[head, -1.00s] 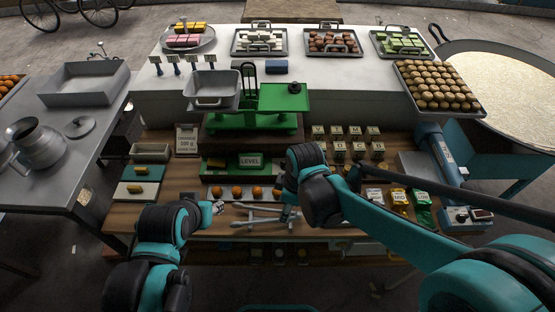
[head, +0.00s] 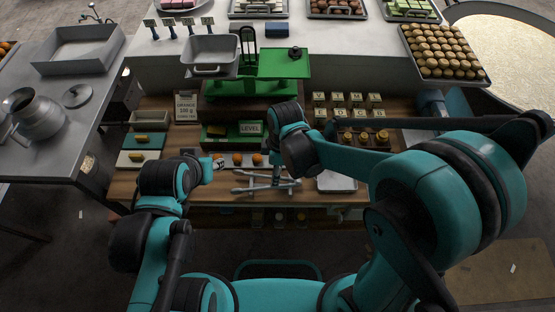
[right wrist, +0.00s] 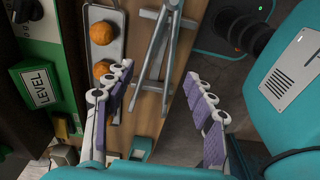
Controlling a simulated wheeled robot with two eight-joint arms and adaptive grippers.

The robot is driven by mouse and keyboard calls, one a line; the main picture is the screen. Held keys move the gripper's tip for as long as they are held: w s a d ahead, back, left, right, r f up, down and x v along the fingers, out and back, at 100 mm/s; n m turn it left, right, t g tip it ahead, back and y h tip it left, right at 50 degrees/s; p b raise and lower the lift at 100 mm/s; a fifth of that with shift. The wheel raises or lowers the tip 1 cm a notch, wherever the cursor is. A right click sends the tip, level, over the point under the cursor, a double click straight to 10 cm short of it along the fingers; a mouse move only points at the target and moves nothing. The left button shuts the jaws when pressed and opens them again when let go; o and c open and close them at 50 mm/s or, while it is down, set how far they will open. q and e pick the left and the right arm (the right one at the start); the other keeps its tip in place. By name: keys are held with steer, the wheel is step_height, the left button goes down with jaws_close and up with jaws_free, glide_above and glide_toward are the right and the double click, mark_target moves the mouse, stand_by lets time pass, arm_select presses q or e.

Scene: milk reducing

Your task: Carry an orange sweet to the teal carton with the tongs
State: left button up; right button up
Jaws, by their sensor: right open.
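Metal tongs (head: 262,186) lie on the wooden shelf on the near side of the sweets. My right gripper (right wrist: 158,80) is open over the tongs, with a tong arm showing between its fingers; I cannot tell whether they touch. My left gripper (head: 219,163) is low beside the left end of the sweet row, its jaw opening unclear. A small teal-edged box (right wrist: 142,148) shows in the right wrist view; it may be the carton.
A green balance scale (head: 250,88) and a LEVEL sign (head: 250,128) stand behind the sweets. A white tray (head: 337,182) lies right of the tongs. Several small jars (head: 365,138) stand behind it. My right arm covers the right side of the shelf.

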steer(key=f+b, duration=0.1)
steer(key=f, duration=0.1)
steer(key=f+b, duration=0.4)
steer(key=f, duration=0.1)
steer(key=shift+a, duration=0.35)
steer(key=c, duration=0.7)
step_height(320, 180, up, 12)
steer(key=p, duration=0.9)
